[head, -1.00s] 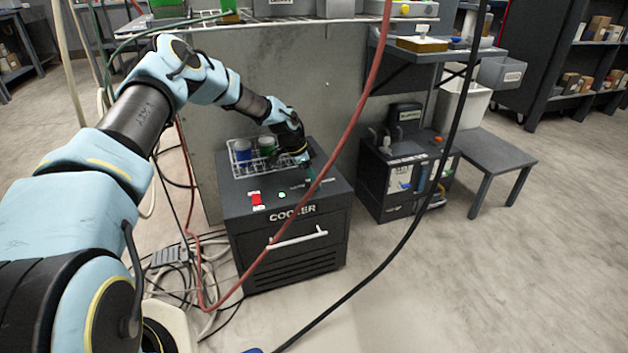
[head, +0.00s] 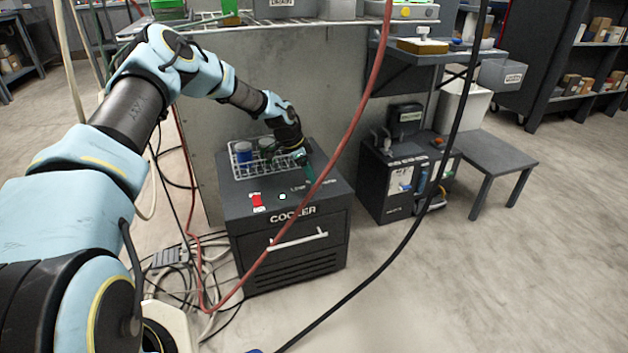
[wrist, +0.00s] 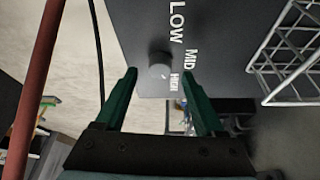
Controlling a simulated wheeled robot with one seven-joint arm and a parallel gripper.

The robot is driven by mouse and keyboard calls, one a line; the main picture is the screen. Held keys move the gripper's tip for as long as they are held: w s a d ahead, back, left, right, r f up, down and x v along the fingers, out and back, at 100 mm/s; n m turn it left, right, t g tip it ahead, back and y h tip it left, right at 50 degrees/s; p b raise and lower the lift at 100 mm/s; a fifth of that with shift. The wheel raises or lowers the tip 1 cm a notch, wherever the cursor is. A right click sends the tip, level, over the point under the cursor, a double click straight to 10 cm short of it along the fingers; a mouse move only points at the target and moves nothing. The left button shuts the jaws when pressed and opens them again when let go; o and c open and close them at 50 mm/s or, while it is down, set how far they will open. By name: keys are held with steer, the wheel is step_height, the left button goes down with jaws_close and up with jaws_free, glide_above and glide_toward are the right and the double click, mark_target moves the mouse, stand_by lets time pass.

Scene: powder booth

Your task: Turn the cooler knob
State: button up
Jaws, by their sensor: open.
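The cooler (head: 330,235) is a dark box with a front handle, below the wire shelf. In the wrist view, its dark top panel (wrist: 225,45) carries the words LOW, MID and HIGH beside a small round grey knob (wrist: 160,68). A small pale mark shows on the knob; its exact setting is hard to read. My gripper (wrist: 159,74) has its green fingers spread. The knob appears in the gap between the fingertips, with space on both sides. In the head view, my gripper (head: 307,168) is over the cooler's right rear top, and the knob cannot be made out.
A wire basket (head: 240,172) with blue and green containers stands on the cooler's top, close to my wrist. A red hose (head: 345,135) and a black cable (head: 440,170) hang across the view. A dark machine (head: 390,190) stands to the right.

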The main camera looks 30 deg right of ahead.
steer(key=w+a, duration=0.1)
steer(key=a, duration=0.3)
steer(key=w+a, duration=0.1)
steer(key=a, duration=0.2)
steer(key=w+a, duration=0.1)
steer(key=a, duration=0.3)
steer(key=shift+a+r, duration=0.2)
steer(key=shift+a, duration=0.15)
steer(key=shift+w, duration=0.1)
